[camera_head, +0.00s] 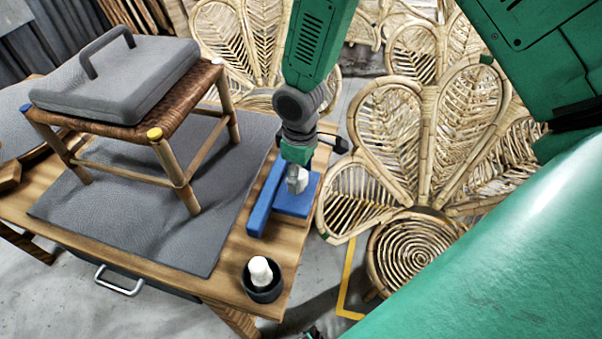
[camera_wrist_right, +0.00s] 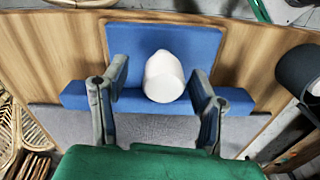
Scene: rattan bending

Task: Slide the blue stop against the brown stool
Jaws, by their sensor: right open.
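The blue stop (camera_head: 259,209) lies on the right part of the wooden table, a flat plate with a long bar and a white knob (camera_wrist_right: 163,77) standing on it. The brown stool (camera_head: 183,105) stands upright on the grey mat, left of the stop, with a clear gap between them. A grey block with a handle (camera_head: 125,78) rests on its woven seat. My right gripper (camera_head: 297,185) points down over the stop. In the wrist view its open fingers stand on either side of the knob, and I cannot tell whether they touch it. My left gripper is not in view.
A dark cup with a white object (camera_head: 262,278) stands near the table's front right corner. The grey mat (camera_head: 150,225) covers much of the table (camera_head: 226,285) and is bare between stool and stop. Rattan chair backs (camera_head: 430,140) stand beyond the table's right edge.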

